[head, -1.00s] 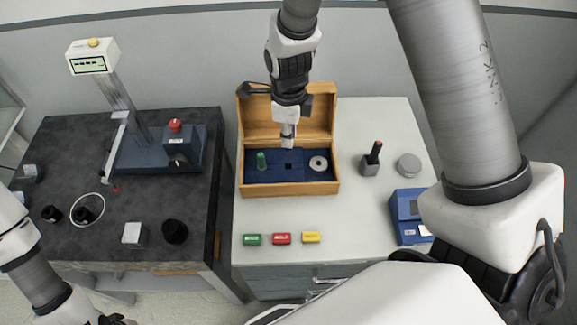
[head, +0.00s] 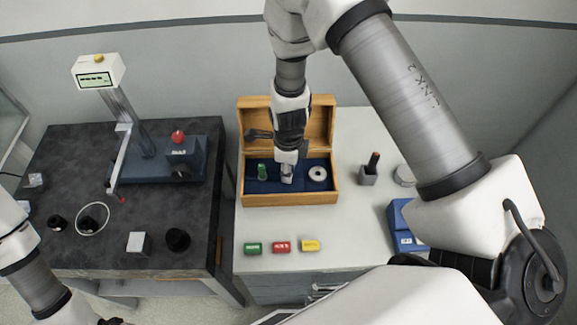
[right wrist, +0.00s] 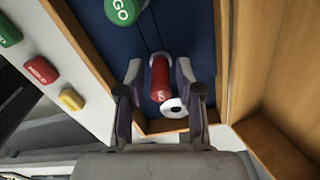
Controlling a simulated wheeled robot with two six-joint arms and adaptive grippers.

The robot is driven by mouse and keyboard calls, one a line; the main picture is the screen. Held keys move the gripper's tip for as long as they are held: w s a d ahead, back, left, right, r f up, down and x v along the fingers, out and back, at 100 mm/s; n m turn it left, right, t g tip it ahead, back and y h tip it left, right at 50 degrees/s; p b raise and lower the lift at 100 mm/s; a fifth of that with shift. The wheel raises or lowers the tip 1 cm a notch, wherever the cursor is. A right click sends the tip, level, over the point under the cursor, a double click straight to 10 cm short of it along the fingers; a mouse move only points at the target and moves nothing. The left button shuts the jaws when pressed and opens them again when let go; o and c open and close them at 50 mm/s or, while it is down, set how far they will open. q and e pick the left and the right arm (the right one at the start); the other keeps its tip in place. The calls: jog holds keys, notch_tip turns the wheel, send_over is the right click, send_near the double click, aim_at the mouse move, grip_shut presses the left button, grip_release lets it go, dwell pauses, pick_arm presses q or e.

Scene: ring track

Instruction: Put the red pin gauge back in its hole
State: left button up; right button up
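The red pin gauge (right wrist: 160,80) stands between the fingers of my right gripper (right wrist: 162,75), in the middle of the blue insert (right wrist: 195,30) of the wooden box. Narrow blue gaps seem to show between the pin and both fingers, so the gripper looks slightly open around it. In the head view my right gripper (head: 286,176) is down inside the box (head: 290,199) and hides the pin and its hole. A green pin gauge (head: 262,171) stands to its left and a steel ring (head: 317,173) lies to its right. My left gripper (head: 110,321) is barely in view at the bottom edge.
Green (head: 253,248), red (head: 282,247) and yellow (head: 310,245) labels lie before the box. A red-topped pin in a grey block (head: 368,176) and a blue case (head: 397,218) stand to the right. A measuring stand (head: 155,165) is on the dark left table.

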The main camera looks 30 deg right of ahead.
jog(key=shift+f+b, duration=0.2)
jog(key=shift+b, duration=0.1)
jog(key=shift+f+b, duration=0.25)
jog(key=shift+b, duration=0.4)
jog(key=r, duration=0.3)
jog(key=r+b, duration=0.1)
jog(key=r, duration=0.3)
jog(key=shift+d+r, duration=0.2)
jog(key=shift+r, duration=0.1)
jog(key=shift+s+r, duration=0.15)
jog(key=shift+r, duration=0.35)
